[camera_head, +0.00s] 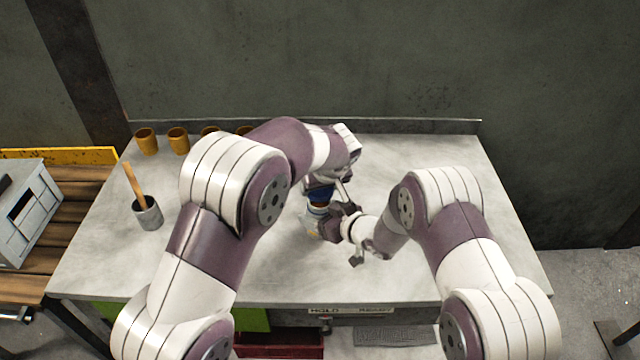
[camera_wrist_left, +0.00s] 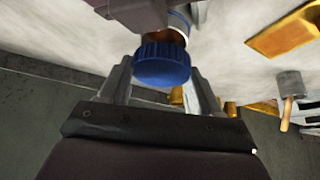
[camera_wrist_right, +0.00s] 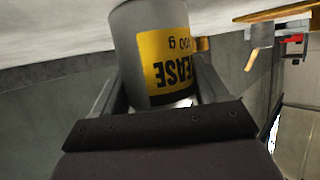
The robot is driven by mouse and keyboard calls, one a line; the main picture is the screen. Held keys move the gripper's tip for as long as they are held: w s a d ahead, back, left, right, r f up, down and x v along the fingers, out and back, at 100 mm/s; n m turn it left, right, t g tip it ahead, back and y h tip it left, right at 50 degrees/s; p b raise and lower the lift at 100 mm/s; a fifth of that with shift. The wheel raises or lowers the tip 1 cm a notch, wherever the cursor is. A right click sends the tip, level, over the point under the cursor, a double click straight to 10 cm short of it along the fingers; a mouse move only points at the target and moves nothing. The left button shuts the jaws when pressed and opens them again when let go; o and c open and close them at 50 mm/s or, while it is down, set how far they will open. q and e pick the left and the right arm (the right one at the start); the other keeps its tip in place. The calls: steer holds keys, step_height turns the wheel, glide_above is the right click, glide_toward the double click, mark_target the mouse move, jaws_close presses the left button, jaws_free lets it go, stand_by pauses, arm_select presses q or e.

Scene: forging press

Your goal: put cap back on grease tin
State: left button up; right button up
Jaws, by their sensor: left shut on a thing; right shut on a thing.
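The blue ribbed cap (camera_head: 319,192) is between the fingers of my left gripper (camera_head: 327,180), which is shut on it. In the left wrist view the cap (camera_wrist_left: 162,66) sits between both fingertips. The grease tin (camera_head: 313,222) is below the cap, partly hidden by my right gripper (camera_head: 334,222). In the right wrist view my right gripper is shut on the tin (camera_wrist_right: 155,55), which is grey with a yellow label. The cap is at the tin's brownish top (camera_wrist_left: 163,36); whether it touches or is seated I cannot tell.
A grey pot with a wooden-handled tool (camera_head: 148,213) stands on the left of the grey table (camera_head: 270,275). Several orange-brown cups (camera_head: 146,142) line the back left, partly behind my left arm. The table's back right is clear. A grey box (camera_head: 30,215) is at the far left.

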arm_select(q)
steer(key=shift+f, duration=0.2)
steer(key=shift+f, duration=0.1)
steer(key=shift+f, duration=0.8)
steer(key=shift+f, duration=0.6)
steer(key=o, duration=1.1)
arm_select(e)
jaws_close()
arm_select(q)
steer(key=shift+r, duration=2.3)
